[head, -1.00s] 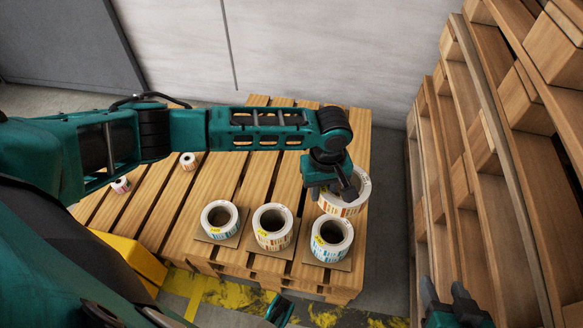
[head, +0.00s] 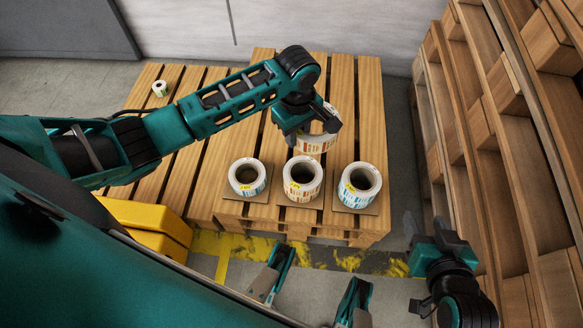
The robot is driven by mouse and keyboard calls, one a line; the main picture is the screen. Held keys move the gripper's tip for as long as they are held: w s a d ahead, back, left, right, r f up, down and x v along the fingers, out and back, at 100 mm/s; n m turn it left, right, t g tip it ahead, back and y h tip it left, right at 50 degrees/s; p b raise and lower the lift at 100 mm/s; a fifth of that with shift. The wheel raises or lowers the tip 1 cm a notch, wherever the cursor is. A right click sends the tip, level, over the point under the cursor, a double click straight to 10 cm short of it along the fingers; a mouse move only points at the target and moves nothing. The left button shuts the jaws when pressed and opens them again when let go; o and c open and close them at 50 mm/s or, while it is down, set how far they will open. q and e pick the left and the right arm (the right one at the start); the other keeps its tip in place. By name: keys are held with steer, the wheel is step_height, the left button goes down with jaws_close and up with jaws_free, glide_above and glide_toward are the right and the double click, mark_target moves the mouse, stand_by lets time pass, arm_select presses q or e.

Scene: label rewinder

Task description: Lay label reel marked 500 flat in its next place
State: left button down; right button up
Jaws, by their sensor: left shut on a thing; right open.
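My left gripper (head: 312,125) is shut on a white label reel (head: 317,145) with orange-brown striped printing. It holds the reel behind the front row, over the pallet (head: 355,110); the gap below is hard to judge. My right gripper (head: 428,228) is open and empty, right of the pallet's front edge.
A small reel (head: 159,88) stands at the pallet's back left. A yellow block (head: 145,220) is by the pallet's front left. Yellow floor marking (head: 300,255) runs along the front.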

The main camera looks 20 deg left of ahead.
arm_select(q)
steer(key=a, duration=0.1)
steer(key=b, duration=0.7)
glide_toward(290, 181)
steer(key=shift+w, duration=0.1)
steer(key=shift+d+f, duration=0.1)
steer(key=shift+f, duration=0.75)
step_height(290, 181, down, 4)
steer(key=shift+r+b, duration=0.2)
steer(key=shift+b, duration=1.05)
steer(key=shift+f, duration=0.45)
arm_select(e)
step_height(290, 181, down, 7)
steer(key=a, duration=0.2)
steer(key=shift+f, duration=0.15)
